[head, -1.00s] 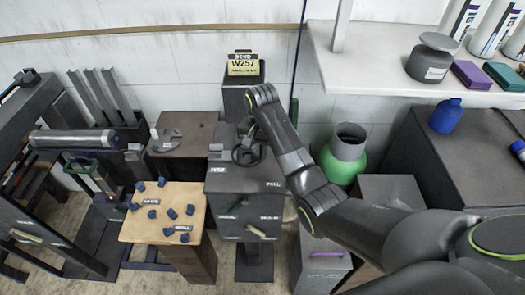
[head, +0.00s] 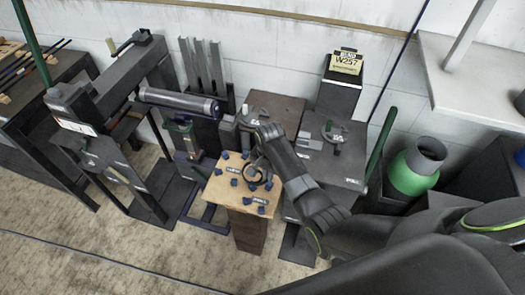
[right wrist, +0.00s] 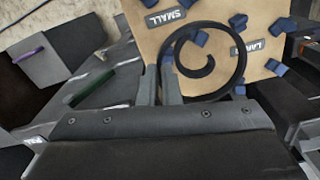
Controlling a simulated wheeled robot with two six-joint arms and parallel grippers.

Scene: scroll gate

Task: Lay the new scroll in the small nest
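The new scroll is a dark flat spiral (head: 258,175) that also shows large in the right wrist view (right wrist: 205,60). My right gripper (right wrist: 160,80) is shut on its outer end, and the spiral extends from the fingers over the wooden board (head: 226,191). In the head view the right gripper (head: 261,155) is above that board. Blue blocks around the labels mark the nests. The SMALL label (right wrist: 166,16) is left of the scroll in the wrist view; the LARGE label (right wrist: 248,47) is partly behind the coil. I cannot tell whether the scroll touches the board or blocks. My left gripper is not visible.
A dark cabinet (head: 318,165) with a grey round fixture (head: 335,132) stands right of the board. A brown table (head: 280,105) is behind it. A dark gate frame (head: 115,85) with a roller (head: 178,102) is at left. A green cylinder (head: 410,172) stands at right.

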